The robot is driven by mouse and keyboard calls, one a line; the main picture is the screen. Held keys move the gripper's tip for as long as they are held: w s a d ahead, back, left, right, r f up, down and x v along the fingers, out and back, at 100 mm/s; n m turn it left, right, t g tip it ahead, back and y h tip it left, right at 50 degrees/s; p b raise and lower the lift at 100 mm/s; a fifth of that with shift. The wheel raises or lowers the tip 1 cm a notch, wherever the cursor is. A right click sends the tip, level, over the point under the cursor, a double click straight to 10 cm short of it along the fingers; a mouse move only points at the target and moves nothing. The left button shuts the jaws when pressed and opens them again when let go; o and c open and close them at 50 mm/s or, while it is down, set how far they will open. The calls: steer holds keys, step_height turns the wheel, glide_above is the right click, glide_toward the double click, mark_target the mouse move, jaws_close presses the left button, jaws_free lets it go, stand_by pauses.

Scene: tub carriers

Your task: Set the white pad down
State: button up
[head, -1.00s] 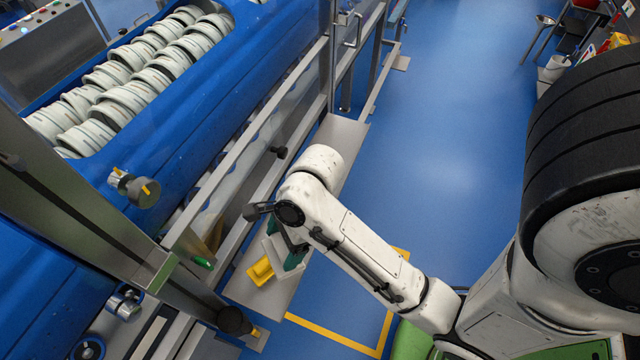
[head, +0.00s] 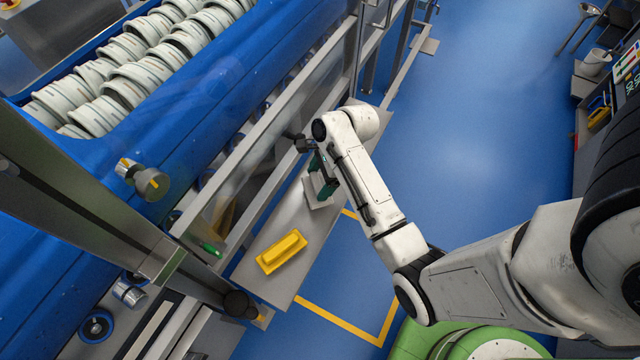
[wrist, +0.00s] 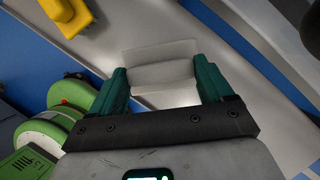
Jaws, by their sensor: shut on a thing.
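The white pad (wrist: 162,72) sits between the two green fingers of my gripper (wrist: 162,88) in the wrist view, and the gripper is shut on it. In the head view the pad (head: 318,196) shows as a pale edge below my gripper (head: 321,183), partly hidden by the fingers. It is over the grey shelf (head: 285,215) beside the blue machine. I cannot tell whether the pad touches the shelf.
A yellow block (head: 281,252) lies on the shelf, apart from the pad, toward the lower left. Bare shelf lies between them. A metal rail and the blue machine (head: 215,95) border the shelf on the left. Open blue floor (head: 460,130) lies right.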

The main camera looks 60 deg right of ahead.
mark_target(320, 185)
steer(key=shift+f, duration=1.6)
steer(key=shift+f, duration=0.1)
steer(key=o, duration=0.9)
steer(key=v, duration=1.1)
steer(key=s+a+n+g+h, duration=0.1)
steer(key=s+a+n, duration=0.4)
steer(key=n, duration=0.8)
steer(key=s+a+n+g+h, duration=0.1)
steer(key=s+a+n, duration=0.4)
steer(key=a+n, duration=0.5)
steer(key=n+h, duration=0.1)
steer(key=n, duration=0.2)
steer(key=shift+s+h+p, duration=0.3)
steer(key=shift+s+p, duration=0.05)
steer(key=shift+p, duration=0.05)
